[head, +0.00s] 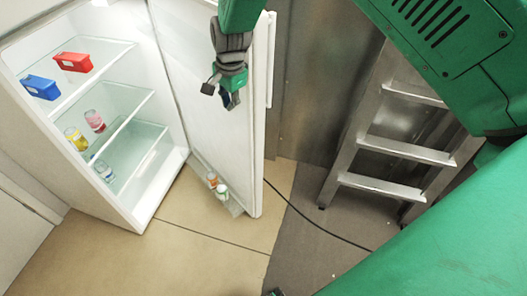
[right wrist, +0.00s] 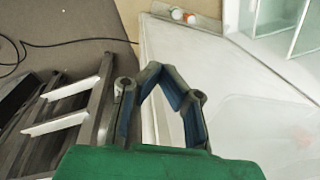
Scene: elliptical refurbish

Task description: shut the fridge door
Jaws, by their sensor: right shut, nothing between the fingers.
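The white fridge (head: 140,210) stands at the left of the head view with its door (head: 205,115) wide open. The door's inner face is towards me, and its free edge and handle (head: 270,60) are on the right. The door (right wrist: 225,75) also fills much of the right of the right wrist view. My right gripper (head: 230,97) is shut and empty. It overlaps the upper part of the door in the head view; I cannot tell whether it touches. Its fingers (right wrist: 158,72) point towards the door in the right wrist view.
Red and blue boxes (head: 73,62) and several jars stand on the fridge shelves. Small bottles (head: 217,186) sit in the door's low rack. A metal ladder (head: 400,150) stands right of the door. A black cable (head: 320,228) lies on the floor. The floor before the fridge is clear.

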